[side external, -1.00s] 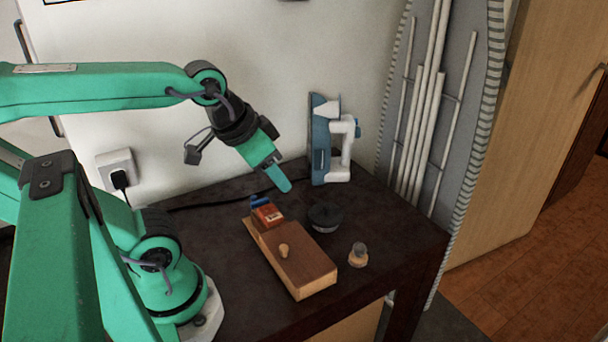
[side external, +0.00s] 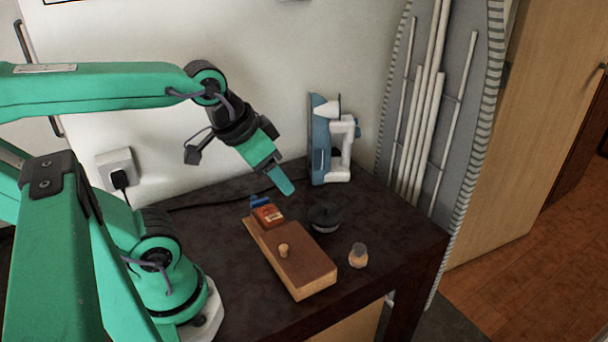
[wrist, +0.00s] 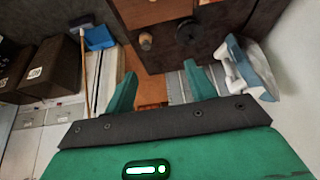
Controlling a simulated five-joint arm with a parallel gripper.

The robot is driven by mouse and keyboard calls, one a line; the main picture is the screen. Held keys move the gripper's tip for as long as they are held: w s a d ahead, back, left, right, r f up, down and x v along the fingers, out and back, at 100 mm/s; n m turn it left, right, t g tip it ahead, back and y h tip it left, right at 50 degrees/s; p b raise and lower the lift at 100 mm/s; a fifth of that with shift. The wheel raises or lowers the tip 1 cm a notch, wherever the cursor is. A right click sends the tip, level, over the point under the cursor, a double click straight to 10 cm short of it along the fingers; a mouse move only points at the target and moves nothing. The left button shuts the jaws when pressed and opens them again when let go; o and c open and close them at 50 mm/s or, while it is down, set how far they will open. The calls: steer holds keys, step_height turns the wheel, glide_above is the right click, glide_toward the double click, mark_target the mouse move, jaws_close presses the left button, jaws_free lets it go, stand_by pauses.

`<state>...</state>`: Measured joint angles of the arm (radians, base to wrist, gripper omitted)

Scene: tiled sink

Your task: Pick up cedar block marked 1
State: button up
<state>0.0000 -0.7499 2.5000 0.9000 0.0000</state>
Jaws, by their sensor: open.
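A small reddish-orange block (side external: 268,215) with a pale marking lies at the far end of a wooden board (side external: 300,262) on the dark table; I cannot read the marking. My gripper (side external: 283,182) is open and empty, above and behind the block, near the wall, with clear air between them. In the wrist view, the two green fingers of my gripper (wrist: 161,88) are spread with nothing between them. The board (wrist: 160,12) is cut off at the top of that view, and I cannot make out the block there.
A blue item (side external: 260,201) sits behind the block. A dark round pot (side external: 325,217), a small wooden stopper (side external: 358,255) and a blue-white iron (side external: 330,145) stand to the right. The table's front right is clear.

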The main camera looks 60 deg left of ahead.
steer(key=shift+o, duration=0.6)
steer(key=n+g, duration=0.6)
steer(key=n, duration=1.2)
glide_above(272, 214)
steer(key=f, duration=1.2)
steer(key=shift+d, duration=0.2)
steer(key=shift+f, duration=1.35)
steer(key=shift+f, duration=0.15)
steer(key=shift+a+f, duration=0.1)
steer(key=shift+f, duration=2.35)
